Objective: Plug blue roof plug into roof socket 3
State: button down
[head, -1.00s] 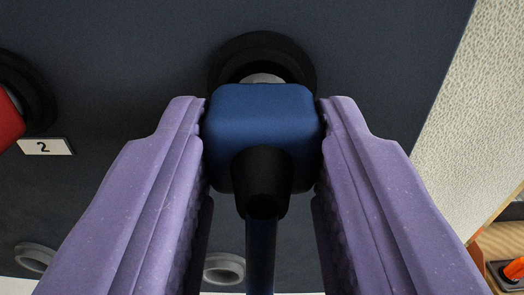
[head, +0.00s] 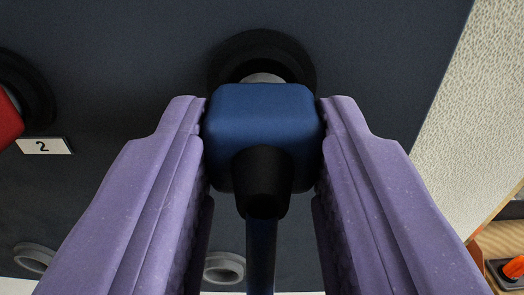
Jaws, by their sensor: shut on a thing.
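The blue roof plug (head: 263,125) is in the middle of the head view, with a black strain relief and a dark cable running down from it. My gripper (head: 263,112) has its two purple fingers shut on the plug's left and right sides. A round black socket (head: 262,48) is right behind the plug, and a grey part shows between them. The plug hides the lower part of this socket and any label for it, so I cannot tell its number or how deep the plug sits.
A red plug (head: 8,118) sits at a black socket (head: 32,85) on the left, above a label "2" (head: 43,146). Grey rings (head: 224,268) show on the dark panel (head: 130,40) lower down. A pale textured surface (head: 455,125) and an orange object (head: 513,267) are at the right.

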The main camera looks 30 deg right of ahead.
jog(key=shift+w+d, duration=0.25)
jog(key=shift+w, duration=0.15)
dwell(0.3)
jog(key=c, duration=0.7)
grip_release()
jog(key=shift+o, duration=0.2)
jog(key=b+v, duration=0.1)
jog(key=v, duration=0.6)
jog(key=shift+s+a+b, duration=0.2)
jog(key=shift+s+b, duration=0.1)
jog(key=shift+b, duration=0.1)
jog(key=o, duration=0.7)
jog(key=shift+c, duration=0.2)
jog(key=v, duration=0.9)
